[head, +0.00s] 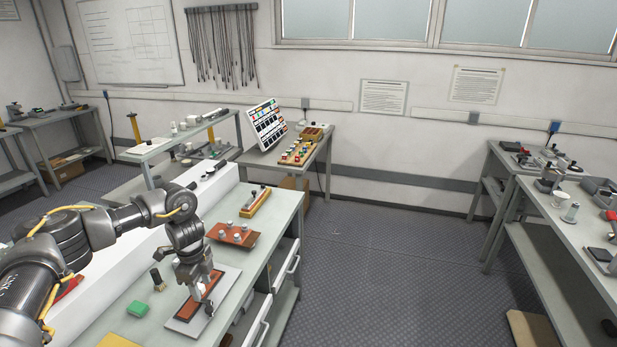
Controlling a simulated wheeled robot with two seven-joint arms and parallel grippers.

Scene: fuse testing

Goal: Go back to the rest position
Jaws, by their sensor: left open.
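My left arm comes in from the left, bent at the elbow, and its gripper (202,297) points down over the workbench (165,260). The gripper is open, low over a grey plate (228,284) that carries a reddish-brown block (187,309). A small dark piece shows close by the fingertips; I cannot tell whether it touches them. My right gripper is not in view.
On the bench are a green block (138,309), a brush (157,280), a brown board with several light knobs (233,235) and a yellow-edged strip (256,203). Open drawers (287,266) stick out at the bench's right side.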

